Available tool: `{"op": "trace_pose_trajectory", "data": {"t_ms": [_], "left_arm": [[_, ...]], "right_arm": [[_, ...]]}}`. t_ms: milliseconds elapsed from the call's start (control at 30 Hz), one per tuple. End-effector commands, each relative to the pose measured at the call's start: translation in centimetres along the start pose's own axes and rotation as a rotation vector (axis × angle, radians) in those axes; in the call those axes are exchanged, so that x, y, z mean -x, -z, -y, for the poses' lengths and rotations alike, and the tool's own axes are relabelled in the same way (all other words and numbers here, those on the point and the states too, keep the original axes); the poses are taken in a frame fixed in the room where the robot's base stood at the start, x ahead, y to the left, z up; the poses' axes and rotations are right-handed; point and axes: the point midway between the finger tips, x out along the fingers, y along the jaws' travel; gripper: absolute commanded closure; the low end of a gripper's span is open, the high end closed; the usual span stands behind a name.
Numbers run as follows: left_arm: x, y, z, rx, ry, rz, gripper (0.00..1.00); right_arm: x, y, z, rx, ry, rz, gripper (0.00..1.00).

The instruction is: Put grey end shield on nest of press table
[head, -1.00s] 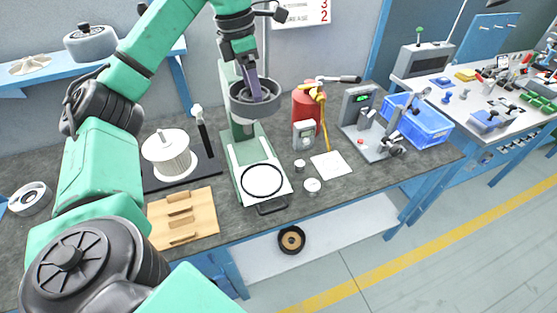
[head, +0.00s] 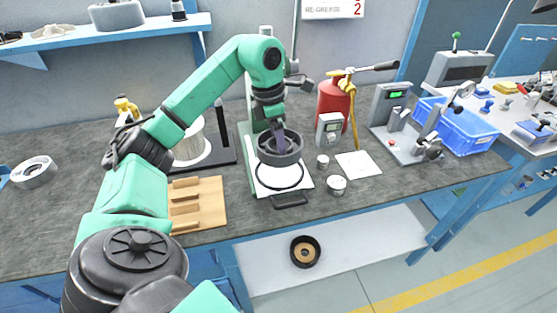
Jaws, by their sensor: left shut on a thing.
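The grey end shield (head: 293,151), a round dark grey cup, is held by my left gripper (head: 279,146). The gripper is shut on it, with its fingers reaching down inside the shield. The shield is over the back part of the white press table (head: 265,191) of the green press. The nest shows as a black ring (head: 284,188) on that table, its back part hidden by the shield. I cannot tell whether the shield touches the table; it looks slightly above it. My right gripper is not in view.
The green press column (head: 245,160) stands close behind and left. A red cylinder (head: 333,100), a grey meter (head: 329,130) and small tins (head: 336,185) are to the right. A wooden rack (head: 205,205) and a white coil (head: 188,147) are to the left.

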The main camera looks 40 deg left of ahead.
Motion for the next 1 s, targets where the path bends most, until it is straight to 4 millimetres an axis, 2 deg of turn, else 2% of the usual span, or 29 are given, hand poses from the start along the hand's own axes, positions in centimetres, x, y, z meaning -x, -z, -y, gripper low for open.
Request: {"op": "trace_pose_trajectory", "data": {"t_ms": [33,367,700,733,767,800,1000], "left_arm": [[-1.4,0.3,0.1,-0.001,0.002,-0.004,1.0],[-6.5,1.0,0.1,-0.001,0.001,-0.001,1.0],[-7.0,1.0,0.0,-0.001,0.0,0.001,1.0],[-7.0,1.1,0.0,-0.001,0.0,0.0,0.16],[-7.0,1.1,0.0,-0.001,0.0,0.0,0.04],[-7.0,1.1,0.0,-0.001,0.0,0.0,0.0],[-7.0,1.0,0.0,-0.001,0.0,0.0,0.0]], "right_arm": [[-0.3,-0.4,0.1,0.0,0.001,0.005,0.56],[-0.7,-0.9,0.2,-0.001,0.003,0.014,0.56],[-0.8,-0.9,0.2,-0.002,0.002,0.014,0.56],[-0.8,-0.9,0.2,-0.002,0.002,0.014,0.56],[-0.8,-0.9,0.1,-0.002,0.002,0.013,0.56],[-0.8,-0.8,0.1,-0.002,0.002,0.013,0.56],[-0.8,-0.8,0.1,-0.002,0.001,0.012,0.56]]}}
